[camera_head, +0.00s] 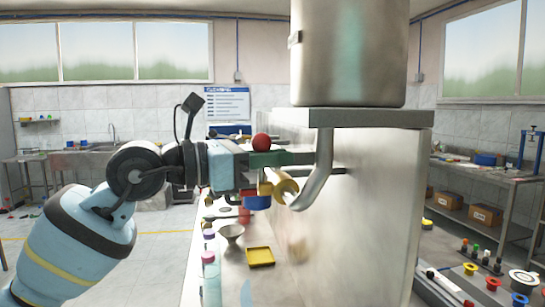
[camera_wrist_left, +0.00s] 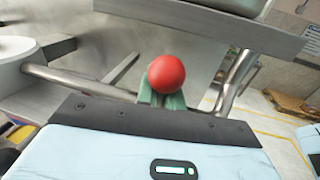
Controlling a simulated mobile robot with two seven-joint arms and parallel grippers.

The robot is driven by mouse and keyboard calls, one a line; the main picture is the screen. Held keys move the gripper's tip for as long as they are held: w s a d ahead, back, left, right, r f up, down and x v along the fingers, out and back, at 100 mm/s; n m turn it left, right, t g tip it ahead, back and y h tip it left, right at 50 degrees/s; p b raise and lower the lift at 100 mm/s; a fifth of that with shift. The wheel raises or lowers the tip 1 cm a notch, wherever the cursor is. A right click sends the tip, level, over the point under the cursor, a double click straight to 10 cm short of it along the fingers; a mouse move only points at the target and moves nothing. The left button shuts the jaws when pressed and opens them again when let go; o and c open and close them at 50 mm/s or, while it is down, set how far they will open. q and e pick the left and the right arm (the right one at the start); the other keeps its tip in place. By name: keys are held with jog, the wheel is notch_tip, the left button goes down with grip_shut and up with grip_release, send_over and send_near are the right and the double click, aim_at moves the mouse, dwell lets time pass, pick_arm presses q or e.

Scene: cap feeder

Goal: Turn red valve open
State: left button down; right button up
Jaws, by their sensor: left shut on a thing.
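The red valve shows as a round red knob (camera_head: 261,141) at the side of the steel feeder, just under the ledge that carries the tank. My left gripper (camera_head: 268,158) reaches in from the left, with its green fingers shut just below the knob. In the left wrist view the red knob (camera_wrist_left: 166,74) stands above the closed green fingers (camera_wrist_left: 161,99). The stem under the knob is hidden by the fingers. A brass fitting (camera_head: 284,187) and a bent steel pipe (camera_head: 320,170) are right beside the gripper. My right gripper is not in view.
A large steel tank (camera_head: 348,55) stands on the ledge (camera_head: 370,118) above. A yellow tray (camera_head: 260,257), a grey funnel (camera_head: 231,233) and bottles (camera_head: 211,275) are on the bench below. A side table on the right holds coloured caps (camera_head: 470,268).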

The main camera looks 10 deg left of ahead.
pick_arm(q)
jog(key=m, duration=0.1)
jog(key=s+m, duration=0.1)
jog(key=shift+d+r+m, duration=0.1)
jog(key=shift+m, duration=0.2)
jog(key=shift+s+d+f+m+h+b, duration=0.15)
jog(key=shift+s+m+h+b, duration=0.2)
jog(key=shift+m, duration=0.7)
jog(key=shift+s+d+f+m+h+b, duration=0.1)
jog(key=shift+s+m+h, duration=0.3)
jog(key=shift+m, duration=0.65)
jog(key=shift+s, duration=0.1)
jog(key=c, duration=1.5)
grip_release()
jog(key=shift+c, duration=0.2)
jog(key=shift+f, duration=0.1)
